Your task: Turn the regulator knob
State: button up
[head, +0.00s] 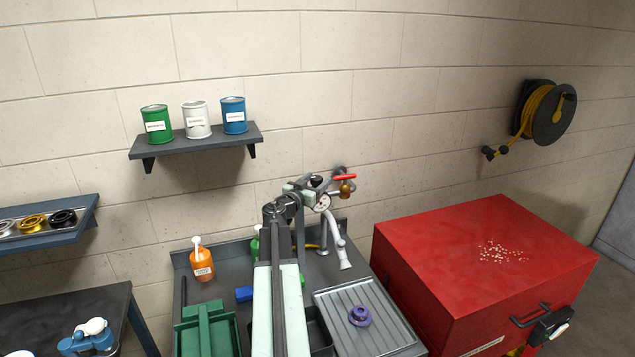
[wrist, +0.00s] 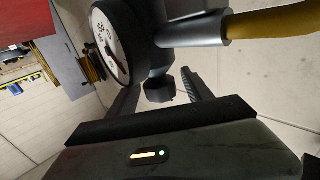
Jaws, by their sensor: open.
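The regulator, with its round white gauge (head: 322,202), is on the wall pipework above the sink bench in the head view. In the wrist view the gauge (wrist: 110,43) is large at upper left. A dark knob (wrist: 158,90) sits below the grey regulator body, between the two fingers of my gripper (wrist: 162,80). The fingers are apart, one on each side of the knob, with visible gaps; I cannot tell the exact depth. In the head view my gripper (head: 308,187) is at the regulator, and the knob is hidden there.
A red-handled valve (head: 344,178) with brass body is close to the right of my gripper. A grey tap (head: 335,240) hangs below. An orange bottle (head: 202,265) and purple ring part (head: 360,316) are on the bench. A red cabinet (head: 490,260) stands right.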

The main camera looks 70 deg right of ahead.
aim_at(314, 184)
jog(key=shift+a, duration=0.1)
grip_shut()
jog(key=shift+n+t, duration=0.5)
jog(key=shift+t, duration=0.3)
jog(key=shift+w+n+t, duration=0.1)
jog(key=shift+n+t, duration=0.2)
jog(key=shift+t, duration=0.1)
grip_release()
jog(key=a, duration=0.7)
jog(key=shift+w+a, duration=0.15)
jog(key=shift+a, duration=0.25)
